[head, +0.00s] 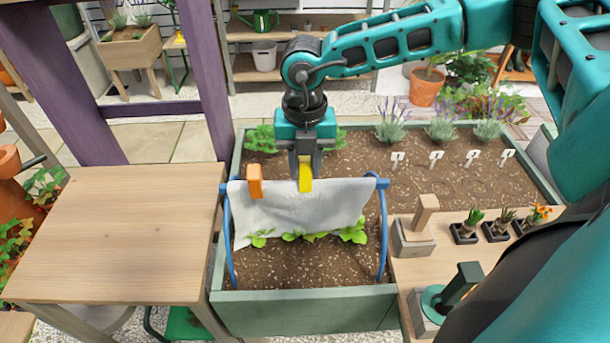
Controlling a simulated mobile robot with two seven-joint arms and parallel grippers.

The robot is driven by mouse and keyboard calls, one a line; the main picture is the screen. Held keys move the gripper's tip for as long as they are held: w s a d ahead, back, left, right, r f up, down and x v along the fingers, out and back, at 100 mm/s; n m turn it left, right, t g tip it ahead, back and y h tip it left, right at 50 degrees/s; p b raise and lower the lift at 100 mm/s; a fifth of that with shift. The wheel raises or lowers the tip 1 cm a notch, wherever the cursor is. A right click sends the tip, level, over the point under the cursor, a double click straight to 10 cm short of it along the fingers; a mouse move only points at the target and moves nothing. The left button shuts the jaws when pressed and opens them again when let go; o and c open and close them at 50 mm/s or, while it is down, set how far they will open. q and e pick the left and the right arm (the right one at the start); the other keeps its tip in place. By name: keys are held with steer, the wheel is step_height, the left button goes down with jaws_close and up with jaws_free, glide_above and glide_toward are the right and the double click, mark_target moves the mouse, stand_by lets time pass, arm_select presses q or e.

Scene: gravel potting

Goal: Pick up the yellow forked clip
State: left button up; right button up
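The yellow forked clip (305,180) is at the top edge of the white cloth (300,205), near the middle of the bar that carries the cloth. My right gripper (305,172) points straight down over the clip, with its fingers around the clip's upper part. The view does not show clearly whether the fingers press on it. The clip's upper end is partly hidden by the fingers. An orange clip (255,181) sits on the same cloth edge to the left. My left gripper is not in view.
Blue hoops (383,235) hold the bar over the planter (305,305), with green seedlings (352,233) below the cloth. A bare wooden table (115,230) stands left. Small potted plants (465,230) and wooden blocks (414,235) stand on the right bench.

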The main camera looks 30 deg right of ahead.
steer(key=c, duration=0.4)
steer(key=shift+r, duration=0.15)
